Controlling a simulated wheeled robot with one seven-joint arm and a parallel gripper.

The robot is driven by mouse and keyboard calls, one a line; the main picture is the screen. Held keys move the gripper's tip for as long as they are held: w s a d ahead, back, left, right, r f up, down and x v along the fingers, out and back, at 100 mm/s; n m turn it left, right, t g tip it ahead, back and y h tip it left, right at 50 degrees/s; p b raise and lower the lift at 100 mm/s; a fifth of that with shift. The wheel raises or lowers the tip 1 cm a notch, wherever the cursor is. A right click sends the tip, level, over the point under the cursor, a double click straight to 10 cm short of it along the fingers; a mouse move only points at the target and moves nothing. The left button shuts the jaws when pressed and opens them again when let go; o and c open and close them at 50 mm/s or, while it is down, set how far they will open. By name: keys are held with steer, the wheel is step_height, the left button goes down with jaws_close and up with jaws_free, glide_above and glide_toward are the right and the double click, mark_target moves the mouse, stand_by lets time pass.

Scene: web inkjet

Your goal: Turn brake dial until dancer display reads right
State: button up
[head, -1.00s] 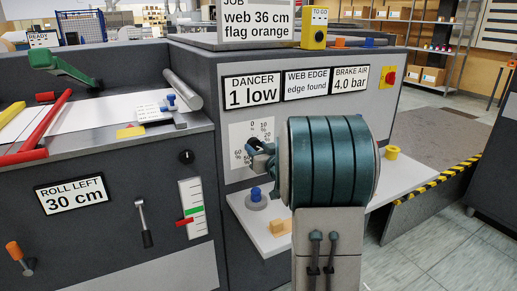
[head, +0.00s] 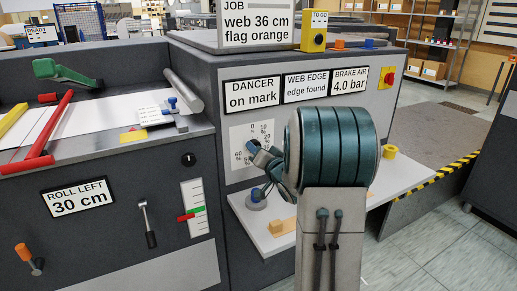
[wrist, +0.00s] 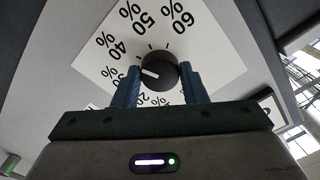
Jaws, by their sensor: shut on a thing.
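The dancer display (head: 252,94) reads "on mark" in the head view. The brake dial (wrist: 158,70) is a round black knob with a white pointer line, set on a white percent scale (wrist: 90,50). In the wrist view the pointer faces left, roughly between 30 % and 40 %. My gripper (wrist: 158,82) has its two blue fingers on either side of the dial, shut on it. In the head view my gripper (head: 255,151) reaches the scale on the panel, and my teal wrist hides part of the scale.
The panel also shows web edge "edge found" (head: 306,87) and brake air "4.0 bar" (head: 350,81). A red button (head: 388,75) sits at its right. A pale shelf (head: 275,240) below holds a blue-topped knob (head: 257,197), a wooden block (head: 283,227) and a yellow ring (head: 389,152).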

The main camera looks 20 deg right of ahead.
stand_by(0.5)
steer(key=o, duration=1)
steer(key=shift+c, duration=0.2)
steer(key=s, duration=1.4)
steer(key=shift+d, duration=0.2)
steer(key=shift+w+r+p, duration=0.1)
steer(key=shift+p, duration=0.25)
